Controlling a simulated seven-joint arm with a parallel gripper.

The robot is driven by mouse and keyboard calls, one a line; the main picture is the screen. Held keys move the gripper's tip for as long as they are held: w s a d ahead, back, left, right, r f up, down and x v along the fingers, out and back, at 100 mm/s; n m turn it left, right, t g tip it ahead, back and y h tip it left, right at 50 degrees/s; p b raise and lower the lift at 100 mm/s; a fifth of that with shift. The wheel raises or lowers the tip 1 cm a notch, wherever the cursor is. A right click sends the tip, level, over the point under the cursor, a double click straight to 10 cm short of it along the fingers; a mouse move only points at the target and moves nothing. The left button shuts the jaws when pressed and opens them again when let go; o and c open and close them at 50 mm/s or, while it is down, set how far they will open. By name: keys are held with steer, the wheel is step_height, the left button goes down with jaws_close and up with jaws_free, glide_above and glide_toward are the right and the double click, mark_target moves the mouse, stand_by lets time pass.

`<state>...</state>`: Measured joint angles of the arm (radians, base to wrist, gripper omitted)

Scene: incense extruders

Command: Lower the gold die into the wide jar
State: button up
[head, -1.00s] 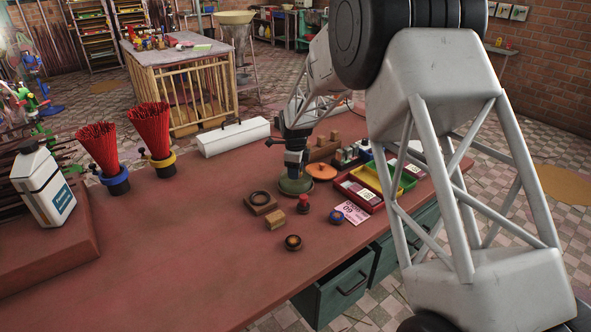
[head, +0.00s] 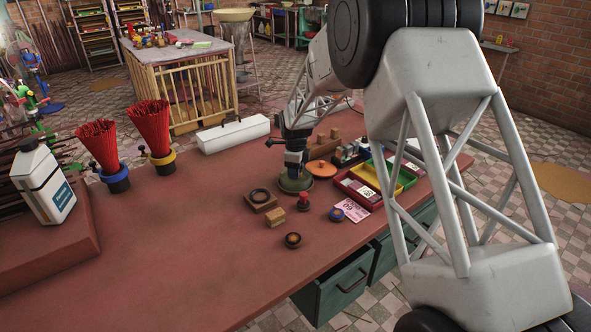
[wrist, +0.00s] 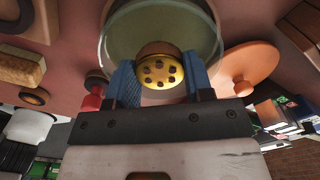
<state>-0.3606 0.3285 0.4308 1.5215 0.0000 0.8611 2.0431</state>
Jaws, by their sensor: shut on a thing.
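The gold die (wrist: 161,73) is a round disc with several dark holes in its face. My gripper (wrist: 162,80) is shut on it, with one blue finger on each side. The wide jar (wrist: 112,38) is greenish glass, and its round mouth lies behind the die in the wrist view. In the head view the jar (head: 296,187) stands on the red bench directly under my gripper (head: 294,172). There the die is hidden by the fingers or too small to see. I cannot tell whether the die is below the jar's rim.
An orange lid (head: 322,168) lies close to the right of the jar. A red-knobbed piece (head: 304,201), a wooden block (head: 275,221) and a wooden base with a dark ring (head: 260,201) are in front. Trays (head: 362,192) stand to the right. The bench's left middle is clear.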

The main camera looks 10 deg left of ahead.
steer(key=shift+f, duration=1.65)
stand_by(1.8)
steer(key=o, duration=1.1)
steer(key=shift+r, duration=0.1)
steer(key=shift+r, duration=3.8)
steer(key=shift+r, duration=0.1)
